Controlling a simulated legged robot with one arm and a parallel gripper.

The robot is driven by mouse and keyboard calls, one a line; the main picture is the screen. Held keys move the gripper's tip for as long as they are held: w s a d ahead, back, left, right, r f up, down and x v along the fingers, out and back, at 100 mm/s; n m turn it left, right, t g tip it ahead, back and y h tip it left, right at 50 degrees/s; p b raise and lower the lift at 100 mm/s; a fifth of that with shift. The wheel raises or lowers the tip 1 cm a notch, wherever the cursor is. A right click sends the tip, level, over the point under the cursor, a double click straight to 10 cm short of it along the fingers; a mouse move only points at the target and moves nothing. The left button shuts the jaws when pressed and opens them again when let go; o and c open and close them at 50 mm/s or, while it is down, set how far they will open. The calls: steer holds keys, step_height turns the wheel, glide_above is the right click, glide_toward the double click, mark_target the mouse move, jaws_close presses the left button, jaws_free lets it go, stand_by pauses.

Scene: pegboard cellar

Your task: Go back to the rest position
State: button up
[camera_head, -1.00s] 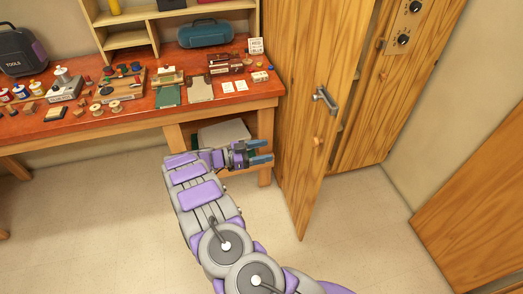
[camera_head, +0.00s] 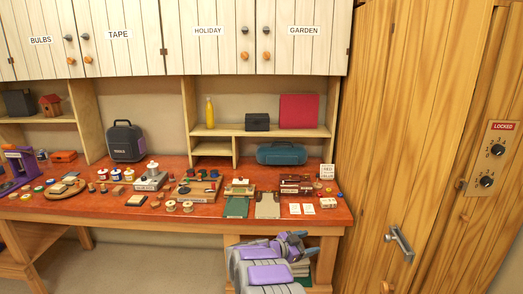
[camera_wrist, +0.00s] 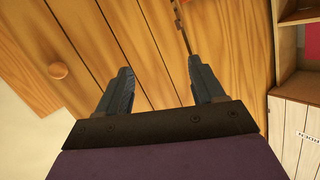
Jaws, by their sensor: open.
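My gripper (camera_head: 297,238) shows in the head view at the bottom middle, in front of the workbench's right end. Its arm is folded low below the tabletop. In the wrist view my gripper (camera_wrist: 162,85) has its two dark fingers spread apart with nothing between them.
The red-topped workbench (camera_head: 335,213) holds spools, pots, cards and a toolbox (camera_head: 126,142). A tall wooden cabinet door (camera_head: 385,130) with a metal handle (camera_head: 400,243) stands at right. A dial panel (camera_head: 492,158) reads LOCKED. Labelled wall cupboards (camera_head: 208,45) hang above.

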steer(key=w+a+r+n+t+y, duration=0.4)
steer(key=a+r+n+t+y, duration=0.2)
steer(key=a+r+y, duration=0.6)
steer(key=s+a+r+n+g+y, duration=0.1)
steer(key=s+a+r+n+y, duration=0.25)
steer(key=s, duration=0.25)
steer(key=s+a+r+n+g+y, duration=0.2)
steer(key=s+a+r+n, duration=0.15)
steer(key=s, duration=0.35)
steer(key=s+d+f+g+h, duration=0.1)
steer(key=s+d+g, duration=0.3)
steer(key=s, duration=1.2)
steer(key=s+d+f+n+g+h, duration=0.1)
steer(key=s+d+f+g, duration=0.3)
steer(key=s, duration=1.2)
steer(key=s+d+f+g+h, duration=0.2)
steer(key=s+d, duration=0.7)
steer(key=s, duration=0.7)
steer(key=f+g, duration=0.1)
steer(key=g, duration=0.1)
steer(key=shift+f+n+g, duration=0.2)
steer(key=shift+n+g, duration=0.1)
steer(key=shift+n, duration=0.1)
